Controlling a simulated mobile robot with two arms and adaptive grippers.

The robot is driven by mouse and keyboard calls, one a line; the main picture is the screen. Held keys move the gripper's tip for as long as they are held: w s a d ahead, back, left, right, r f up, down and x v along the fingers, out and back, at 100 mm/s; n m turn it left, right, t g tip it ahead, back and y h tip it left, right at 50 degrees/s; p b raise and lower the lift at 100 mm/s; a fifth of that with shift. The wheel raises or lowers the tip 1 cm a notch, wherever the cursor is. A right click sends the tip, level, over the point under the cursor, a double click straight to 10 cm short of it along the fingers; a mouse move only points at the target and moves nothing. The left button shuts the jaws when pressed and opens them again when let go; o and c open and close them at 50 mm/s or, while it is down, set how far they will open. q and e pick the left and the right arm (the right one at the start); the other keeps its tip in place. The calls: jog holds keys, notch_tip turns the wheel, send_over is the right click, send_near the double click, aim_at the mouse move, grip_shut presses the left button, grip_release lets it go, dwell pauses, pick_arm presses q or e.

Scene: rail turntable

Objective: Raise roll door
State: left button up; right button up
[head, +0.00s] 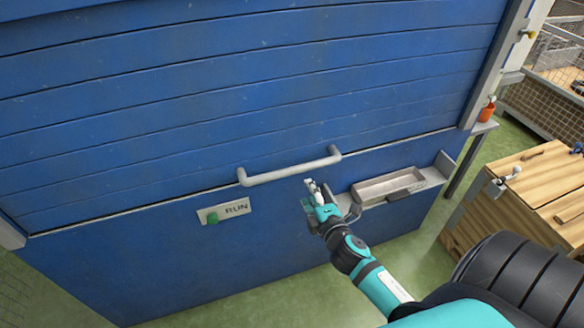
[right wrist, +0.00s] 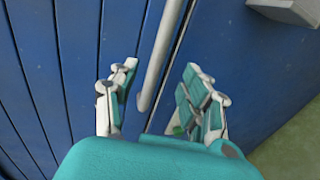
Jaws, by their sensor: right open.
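The blue roll door (head: 240,100) is made of wide horizontal slats and fills most of the head view. Its pale grey bar handle (head: 290,167) runs along the bottom edge of the slats. The door's lower edge meets a plain blue panel and looks down. My right gripper (head: 316,190) is open and empty, just below the right end of the handle. In the right wrist view, the handle (right wrist: 162,50) lies beyond the gap between the open fingers (right wrist: 157,85), not gripped. Whether a finger touches it, I cannot tell. My left gripper is not in view.
A RUN plate (head: 235,209) with a green button (head: 212,218) is on the lower panel, left of the gripper. A metal tray (head: 388,188) juts out just right of it. A wooden cabinet (head: 530,195) stands at the right. Green floor (head: 250,302) shows below.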

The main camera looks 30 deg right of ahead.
aim_at(293, 171)
jog(key=x, duration=1.2)
jog(key=shift+w+f, duration=0.2)
jog(key=shift+w, duration=0.2)
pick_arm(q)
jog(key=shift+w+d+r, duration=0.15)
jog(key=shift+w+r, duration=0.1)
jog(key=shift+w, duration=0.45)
pick_arm(e)
grip_shut()
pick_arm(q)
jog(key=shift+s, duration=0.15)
pick_arm(e)
jog(key=shift+w+f, duration=0.15)
jog(key=shift+f, duration=0.15)
